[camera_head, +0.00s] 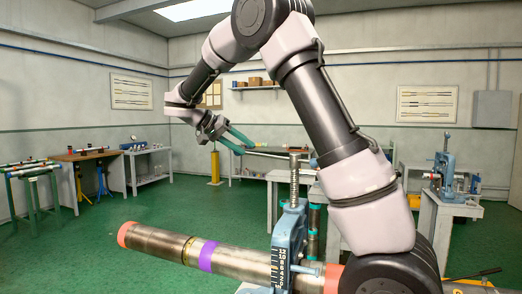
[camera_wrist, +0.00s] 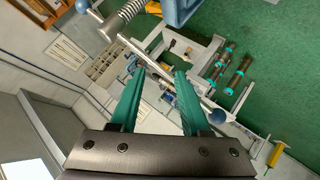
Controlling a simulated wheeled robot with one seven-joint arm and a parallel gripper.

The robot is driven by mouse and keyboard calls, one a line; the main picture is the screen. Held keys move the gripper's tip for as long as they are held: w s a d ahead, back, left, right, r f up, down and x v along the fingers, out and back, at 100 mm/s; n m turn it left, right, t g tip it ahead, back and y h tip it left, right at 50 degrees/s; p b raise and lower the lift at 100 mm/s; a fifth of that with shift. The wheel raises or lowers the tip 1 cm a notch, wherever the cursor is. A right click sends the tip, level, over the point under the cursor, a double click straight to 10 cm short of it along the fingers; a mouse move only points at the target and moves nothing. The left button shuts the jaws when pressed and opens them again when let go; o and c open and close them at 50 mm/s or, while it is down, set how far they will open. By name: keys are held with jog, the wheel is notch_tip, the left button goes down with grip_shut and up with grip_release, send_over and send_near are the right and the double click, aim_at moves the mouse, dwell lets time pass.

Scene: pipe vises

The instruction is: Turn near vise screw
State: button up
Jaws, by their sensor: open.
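The near vise (camera_head: 289,240) is blue, with a white scale on its side and an upright threaded screw (camera_head: 295,180). Its jaws are around a long metal pipe (camera_head: 158,241) with orange-red ends and a purple band. My gripper (camera_head: 248,148) is open, with teal fingers, to the left of the screw's top in the head view. In the wrist view the screw (camera_wrist: 118,18) and part of the blue vise body (camera_wrist: 178,10) are at the top edge. A thin bar with a blue ball end (camera_wrist: 83,5) runs diagonally past my open fingertips (camera_wrist: 157,68); contact cannot be told.
Another blue vise (camera_head: 443,172) stands on a white bench at the right. Workbenches (camera_head: 95,155) and a green pipe stand (camera_head: 35,175) are at the left. A yellow post (camera_head: 215,165) stands at the back. The green floor (camera_head: 155,205) is open between them.

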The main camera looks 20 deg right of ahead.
jog(key=w+d+r+n+g+y, duration=0.2)
jog(key=d+r+n+y, duration=0.25)
jog(key=n, duration=0.25)
jog(key=n+y, duration=0.5)
jog(key=n, duration=0.1)
send_near(265, 155)
jog(key=shift+t, duration=0.4)
jog(key=f, duration=0.3)
jog(key=d+f, duration=0.1)
jog(key=f, duration=0.3)
jog(key=shift+w+d+f, duration=0.15)
jog(key=shift+d+f, duration=0.1)
grip_shut()
